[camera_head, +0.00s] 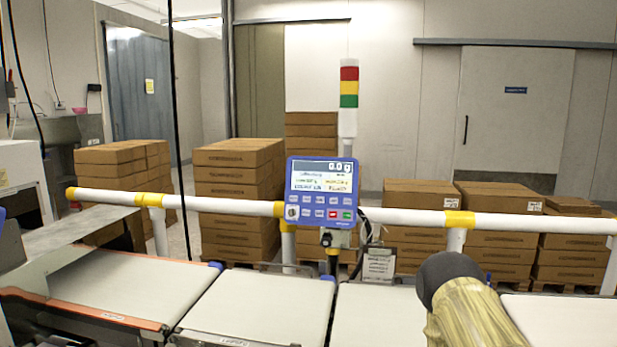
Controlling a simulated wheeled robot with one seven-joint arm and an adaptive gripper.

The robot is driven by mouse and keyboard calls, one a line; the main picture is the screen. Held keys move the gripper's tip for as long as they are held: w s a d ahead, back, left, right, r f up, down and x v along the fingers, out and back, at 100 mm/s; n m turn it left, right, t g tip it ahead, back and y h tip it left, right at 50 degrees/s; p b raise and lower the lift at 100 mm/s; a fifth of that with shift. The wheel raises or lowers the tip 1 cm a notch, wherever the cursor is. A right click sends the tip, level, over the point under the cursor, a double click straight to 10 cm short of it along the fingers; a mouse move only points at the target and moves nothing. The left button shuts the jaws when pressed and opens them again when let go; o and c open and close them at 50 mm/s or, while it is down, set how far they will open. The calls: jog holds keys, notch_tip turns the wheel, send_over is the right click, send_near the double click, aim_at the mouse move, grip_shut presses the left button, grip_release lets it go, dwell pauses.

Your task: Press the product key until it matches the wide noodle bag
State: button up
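The blue control panel (322,193) is mounted at the middle of the white rail. Its lit screen (321,177) shows several short lines of text and digits at the top, too small to read. Below the screen are rows of small keys (319,206), including a red one (333,214) and a green one (347,215). The key labels cannot be read, so I cannot tell which is the product key. I cannot make out a wide noodle bag. A dark-capped, yellowish sleeved shape (470,310), apparently my arm, rises at the lower right. My gripper does not show.
White belt sections (258,306) run across the front and look bare where visible. The white rail (400,216) with yellow joints crosses behind them. A red, yellow and green signal tower (348,88) stands behind the panel. Stacked cartons (237,190) stand beyond the rail.

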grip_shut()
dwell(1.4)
